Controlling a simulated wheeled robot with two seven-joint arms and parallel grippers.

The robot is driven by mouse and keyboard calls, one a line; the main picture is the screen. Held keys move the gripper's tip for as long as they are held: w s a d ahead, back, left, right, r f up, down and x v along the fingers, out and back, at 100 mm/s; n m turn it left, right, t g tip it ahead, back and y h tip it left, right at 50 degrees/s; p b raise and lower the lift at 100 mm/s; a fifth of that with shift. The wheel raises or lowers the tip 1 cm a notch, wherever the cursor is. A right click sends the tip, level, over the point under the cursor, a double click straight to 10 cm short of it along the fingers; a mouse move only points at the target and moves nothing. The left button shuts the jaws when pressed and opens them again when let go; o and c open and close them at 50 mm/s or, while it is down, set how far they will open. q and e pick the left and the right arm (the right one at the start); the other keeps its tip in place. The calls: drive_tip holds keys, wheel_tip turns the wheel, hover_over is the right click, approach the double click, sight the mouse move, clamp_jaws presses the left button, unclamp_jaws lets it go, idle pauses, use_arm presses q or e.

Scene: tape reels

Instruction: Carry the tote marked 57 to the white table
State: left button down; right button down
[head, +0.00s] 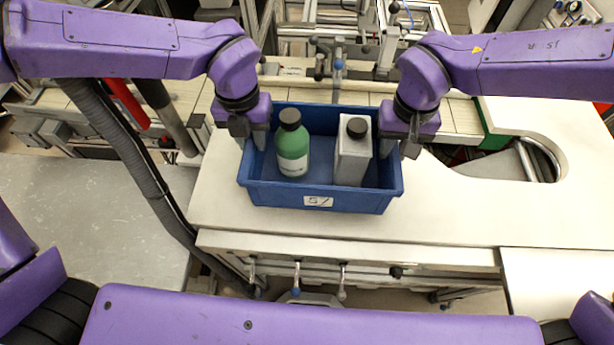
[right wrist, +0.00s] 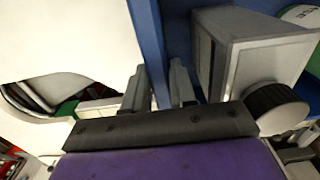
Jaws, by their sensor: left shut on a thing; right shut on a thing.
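The blue tote (head: 262,194) carries a label marked 57 (head: 318,201) on its near wall. It is over the white table (head: 450,205), near its front edge; I cannot tell whether it rests on it or hangs just above. A green bottle (head: 292,150) with a black cap and a white-grey canister (head: 352,160) with a black cap stand inside. My left gripper (head: 255,140) is shut on the tote's left wall. My right gripper (head: 400,145) is shut on its right wall. In the right wrist view the fingers (right wrist: 160,88) straddle the blue wall, with the canister (right wrist: 258,55) beside them.
The table has a rounded cutout (head: 540,160) at the right. Metal frames and fixtures (head: 350,40) stand behind it. A grey surface (head: 90,215) lies to the left. The white tabletop right of the tote is clear.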

use_arm(q)
drive_tip(key=shift+s+f+b, duration=0.1)
drive_tip(key=shift+f+b, duration=0.2)
drive_tip(key=shift+f, duration=0.3)
use_arm(e)
drive_tip(key=shift+s+f, duration=0.1)
drive_tip(key=shift+f, duration=0.5)
use_arm(q)
drive_tip(key=shift+f+b, duration=0.35)
use_arm(e)
drive_tip(key=shift+f, duration=0.35)
use_arm(q)
drive_tip(key=c, duration=1)
unclamp_jaws()
drive_tip(key=shift+r, duration=0.15)
use_arm(e)
drive_tip(key=c, duration=1)
unclamp_jaws()
drive_tip(key=shift+w+r, duration=0.15)
drive_tip(key=shift+w, duration=0.05)
use_arm(q)
drive_tip(key=shift+o, duration=0.4)
drive_tip(key=shift+w, duration=0.25)
use_arm(e)
drive_tip(key=shift+o, duration=0.4)
use_arm(q)
drive_tip(key=shift+s, duration=0.1)
